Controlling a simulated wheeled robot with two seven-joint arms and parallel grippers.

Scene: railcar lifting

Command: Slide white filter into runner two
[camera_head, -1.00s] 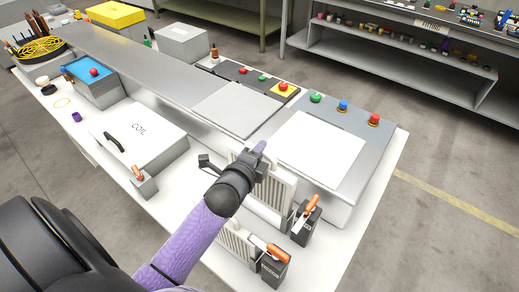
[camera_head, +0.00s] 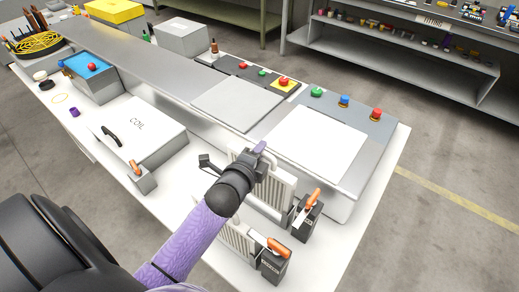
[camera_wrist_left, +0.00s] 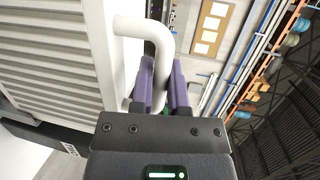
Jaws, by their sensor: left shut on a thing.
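The white filter (camera_head: 281,190) is an upright slatted panel at the bench's front right in the head view. My left gripper (camera_head: 259,149) is at its upper left edge, hiding part of it. In the left wrist view the slatted panel (camera_wrist_left: 50,55) fills the left side. The purple fingers of the left gripper (camera_wrist_left: 161,88) are shut on a bent white handle (camera_wrist_left: 152,28) beside it. A second white slatted panel (camera_head: 236,241) stands nearer, partly behind my arm. I cannot tell which slot is runner two. My right gripper is not in view.
Dark blocks with orange levers stand by the panels, one far (camera_head: 306,219) and one near (camera_head: 274,265). A grey machine with a white top (camera_head: 318,143) is just behind. A box marked COIL (camera_head: 138,128) sits left.

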